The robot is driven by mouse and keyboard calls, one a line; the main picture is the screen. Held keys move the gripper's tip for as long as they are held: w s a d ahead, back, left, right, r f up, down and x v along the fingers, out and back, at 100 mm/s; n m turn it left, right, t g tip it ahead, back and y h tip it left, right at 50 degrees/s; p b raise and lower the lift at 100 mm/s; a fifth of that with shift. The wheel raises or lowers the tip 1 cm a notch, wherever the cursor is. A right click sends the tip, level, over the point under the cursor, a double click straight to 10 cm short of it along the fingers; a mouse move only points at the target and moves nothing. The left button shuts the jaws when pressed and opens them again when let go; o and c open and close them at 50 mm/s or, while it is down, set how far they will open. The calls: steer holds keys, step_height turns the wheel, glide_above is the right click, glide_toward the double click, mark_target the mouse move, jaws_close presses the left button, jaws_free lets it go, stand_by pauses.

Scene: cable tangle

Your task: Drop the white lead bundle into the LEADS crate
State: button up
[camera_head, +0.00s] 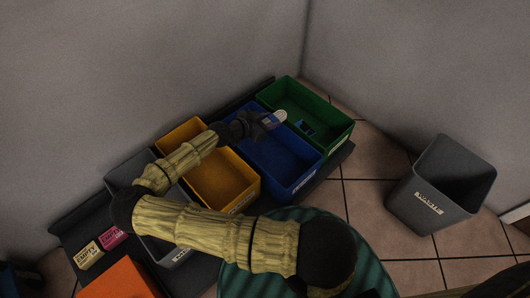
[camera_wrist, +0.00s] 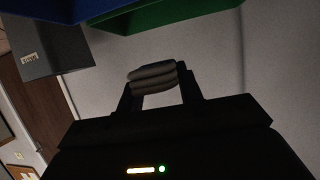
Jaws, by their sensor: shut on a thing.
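The white lead bundle (camera_head: 280,115) is a small pale coil at the tip of my gripper (camera_head: 271,119) in the head view. In the wrist view the bundle (camera_wrist: 153,77) looks grey and looped, pinched between the two dark fingers of my gripper (camera_wrist: 158,84). My gripper is shut on it and holds it over the far end of the blue crate (camera_head: 291,188), close to the green crate (camera_head: 333,137). A yellow crate (camera_head: 228,205) stands left of the blue one. The crate labels are too small to read, so I cannot tell which says LEADS.
A grey bin (camera_head: 435,190) stands on the tiled floor at the right. A grey crate (camera_head: 126,172) is left of the yellow one, partly behind my arm. Yellow (camera_head: 87,256) and pink (camera_head: 112,238) boxes lie at the left. Walls close off the back.

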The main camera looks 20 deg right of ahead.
step_height(320, 180, down, 6)
steer(key=b, duration=0.3)
steer(key=shift+b, duration=0.35)
steer(key=o, duration=1.1)
steer(key=p+v, duration=0.6)
steer(key=v, duration=1.1)
steer(key=shift+a, duration=0.2)
steer(key=shift+d, duration=0.1)
